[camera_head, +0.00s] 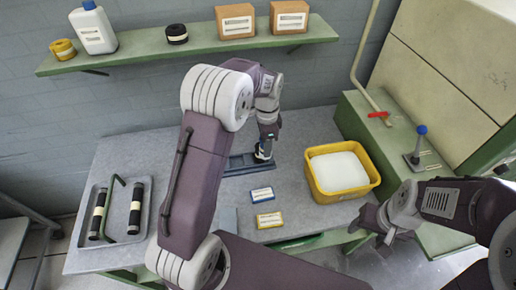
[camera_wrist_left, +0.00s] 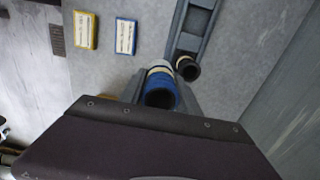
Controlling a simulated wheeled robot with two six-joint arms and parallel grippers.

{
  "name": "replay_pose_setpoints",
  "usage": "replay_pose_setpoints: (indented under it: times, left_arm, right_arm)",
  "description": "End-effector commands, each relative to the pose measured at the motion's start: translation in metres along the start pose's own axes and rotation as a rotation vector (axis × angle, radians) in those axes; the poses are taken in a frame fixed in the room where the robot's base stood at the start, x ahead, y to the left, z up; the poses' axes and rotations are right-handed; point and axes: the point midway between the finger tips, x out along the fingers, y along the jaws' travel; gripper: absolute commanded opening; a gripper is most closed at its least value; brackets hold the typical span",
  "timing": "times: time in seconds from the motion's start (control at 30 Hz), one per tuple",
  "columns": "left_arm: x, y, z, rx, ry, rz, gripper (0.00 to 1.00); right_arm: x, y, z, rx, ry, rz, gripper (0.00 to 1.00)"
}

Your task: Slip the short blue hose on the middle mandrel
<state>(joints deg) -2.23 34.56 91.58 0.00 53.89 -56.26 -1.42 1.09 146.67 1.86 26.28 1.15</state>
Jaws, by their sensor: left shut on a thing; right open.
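My left gripper (camera_head: 265,146) is over the table's back half, above the right end of a dark slotted rack (camera_head: 236,166). It is shut on the short blue hose (camera_wrist_left: 160,91), whose open end and pale band show between the fingers in the left wrist view. The rack also shows there (camera_wrist_left: 191,30), with a black tube-like piece (camera_wrist_left: 187,68) at its near end, close to the blue hose. I cannot tell whether they touch. The middle mandrel cannot be made out clearly. My right gripper (camera_head: 374,226) is open and empty, beyond the table's front right corner.
A yellow bin (camera_head: 373,177) with white contents stands right of the rack. A blue box (camera_head: 262,194) and a yellow box (camera_head: 270,220) lie in front. A grey tray (camera_head: 133,185) holds black banded rolls at left. A green shelf (camera_head: 200,47) runs along the back wall.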

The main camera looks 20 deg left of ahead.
Motion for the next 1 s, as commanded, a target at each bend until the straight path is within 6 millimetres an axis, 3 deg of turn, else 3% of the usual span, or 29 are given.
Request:
replay_pose_setpoints:
  times: [0.1,0.17,0.33,0.6,0.7,1.0]
  left_arm:
    - [0.008,-0.001,0.0,0.0,0.003,-0.004,0.0]
    - [0.005,-0.001,0.0,0.0,0.002,-0.003,0.0]
    - [0.006,-0.007,0.013,-0.005,-0.001,0.001,0.0]
    - [0.049,-0.045,0.077,-0.007,-0.001,0.003,0.0]
    - [0.061,-0.054,0.092,-0.004,0.0,0.002,0.0]
    - [0.08,-0.06,0.101,0.001,-0.001,0.003,0.0]
  right_arm:
    - [0.027,0.001,0.003,0.0,0.0,0.0,0.61]
    - [0.031,0.001,0.003,0.0,-0.001,0.0,0.61]
    - [0.023,0.001,0.003,0.0,0.0,0.0,0.61]
    - [0.013,0.0,0.001,0.0,0.0,0.0,0.61]
    - [0.01,0.0,0.001,0.0,0.0,0.0,0.61]
    - [0.008,0.0,0.001,0.0,0.0,0.0,0.61]
